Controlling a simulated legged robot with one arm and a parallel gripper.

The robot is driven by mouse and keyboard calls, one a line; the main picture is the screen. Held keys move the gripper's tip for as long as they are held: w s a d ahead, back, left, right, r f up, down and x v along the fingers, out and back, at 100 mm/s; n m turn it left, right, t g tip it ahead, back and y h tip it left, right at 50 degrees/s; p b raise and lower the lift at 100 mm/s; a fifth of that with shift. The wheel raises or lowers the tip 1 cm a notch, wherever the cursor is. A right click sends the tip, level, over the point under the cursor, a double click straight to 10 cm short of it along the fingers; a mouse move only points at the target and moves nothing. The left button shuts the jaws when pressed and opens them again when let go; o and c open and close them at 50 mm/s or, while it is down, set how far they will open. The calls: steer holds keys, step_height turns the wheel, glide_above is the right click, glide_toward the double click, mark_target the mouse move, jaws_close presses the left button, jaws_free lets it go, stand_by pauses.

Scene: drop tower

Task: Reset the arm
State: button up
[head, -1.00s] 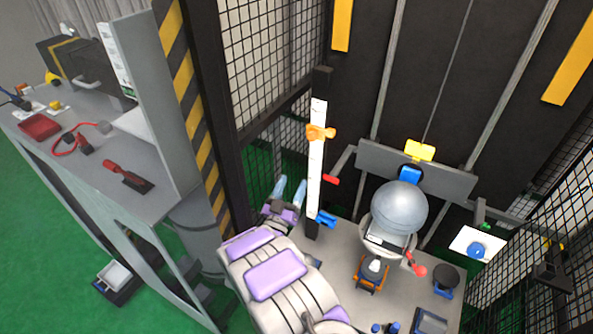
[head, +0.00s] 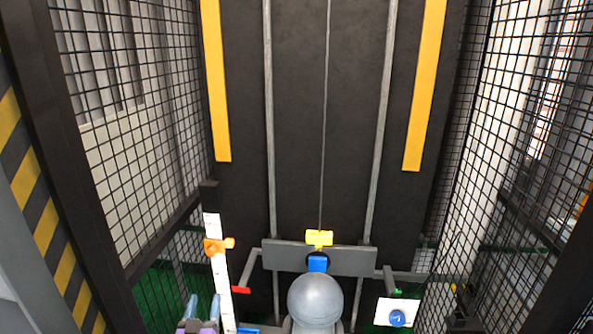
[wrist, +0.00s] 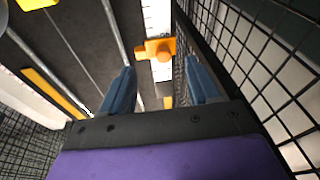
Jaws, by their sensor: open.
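My gripper shows in the wrist view (wrist: 160,95) with its two blue fingers apart and nothing between them. The orange clamp (wrist: 154,50) on the white scale lies beyond the fingertips, apart from them. In the head view my gripper's light-blue fingers (head: 203,307) stand at the bottom left, left of the white scale (head: 219,275) with its orange clamp (head: 219,245). The rest of my arm is mostly cut off by the lower edge of the head view.
A grey sphere (head: 315,299) sits at the bottom centre, under a blue block (head: 317,263) and a yellow block (head: 319,238) by a grey crossbar (head: 345,260). A white plate with a blue button (head: 397,318) is at right. Mesh walls (head: 130,130) enclose both sides.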

steer(key=w+d+r+g+y, duration=0.1)
steer(key=w+d+r+g, duration=0.2)
steer(key=w+g, duration=0.1)
steer(key=s+d+r+g+y, duration=0.1)
steer(key=s+d+r+g, duration=0.25)
steer(key=d, duration=0.35)
steer(key=s+d+r+g, duration=0.2)
steer(key=s+d+g, duration=0.25)
steer(key=d, duration=0.25)
steer(key=s+d+r+g+h, duration=0.1)
steer(key=s+d+g, duration=0.2)
steer(key=s+d, duration=0.5)
steer(key=s+d+r+m+g+h, duration=0.1)
steer(key=s+d+g, duration=0.2)
steer(key=s+d, duration=0.5)
steer(key=s+d+r+m+g+h, duration=0.1)
steer(key=s+d+g, duration=0.3)
steer(key=s, duration=1.7)
steer(key=d, duration=0.5)
steer(key=shift+r, duration=0.35)
steer(key=shift+c, duration=0.2)
